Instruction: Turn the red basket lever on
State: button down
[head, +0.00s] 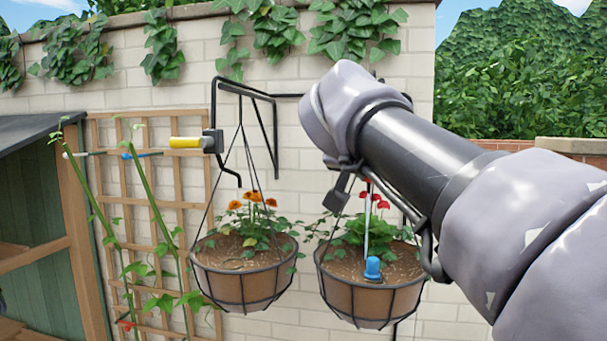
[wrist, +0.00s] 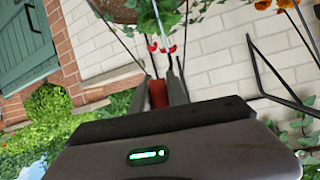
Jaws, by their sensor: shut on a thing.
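My gripper (wrist: 160,84) shows in the wrist view with its two fingers on either side of a red lever handle (wrist: 158,96), shut on it. In the head view my arm covers the gripper and the red lever. The right hanging basket (head: 370,300), with red flowers (head: 377,200), hangs below my arm. A thin pale line, perhaps water, runs down to a small blue piece (head: 372,268) in front of that basket. Pale lines also show near the red flowers in the wrist view. I cannot tell the lever's full angle.
The left hanging basket (head: 243,285) holds orange flowers, and a yellow lever (head: 186,142) sits on its black bracket (head: 240,85). A wooden trellis (head: 97,160) and a green shed (head: 40,200) stand at left. A brick wall (head: 300,150) is behind.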

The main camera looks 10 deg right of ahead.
jog(key=shift+d+r+n+h, duration=0.1)
jog(key=shift+d+n+h, duration=0.1)
jog(key=shift+n+h, duration=0.15)
dwell(0.4)
